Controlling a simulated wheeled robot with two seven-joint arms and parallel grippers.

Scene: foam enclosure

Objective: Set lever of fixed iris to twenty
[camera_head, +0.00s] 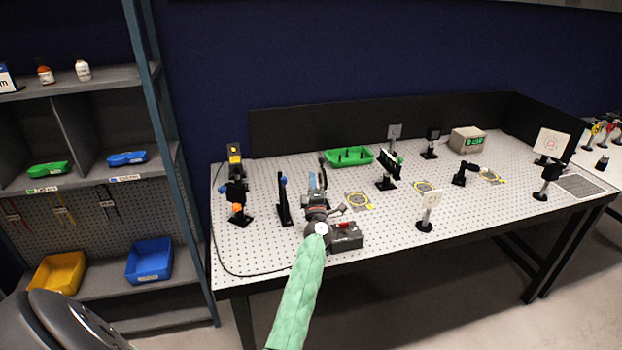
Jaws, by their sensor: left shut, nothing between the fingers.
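My left gripper (318,182) is over the left part of the perforated table, at the end of an arm with a green sleeve. It looks shut and empty. Just left of it stands a thin dark upright mount (284,208) with a blue knob near its top, apart from the gripper as far as I can see. I cannot tell for certain which mount is the fixed iris. No lever or scale marks can be read at this size. The gripper and wrist hide part of the table behind them. My right gripper is not in view.
A black post with a yellow-topped device (235,160) stands at the table's left. A dark box with a red button (345,236) sits beside my wrist. A green tray (349,156) lies behind.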

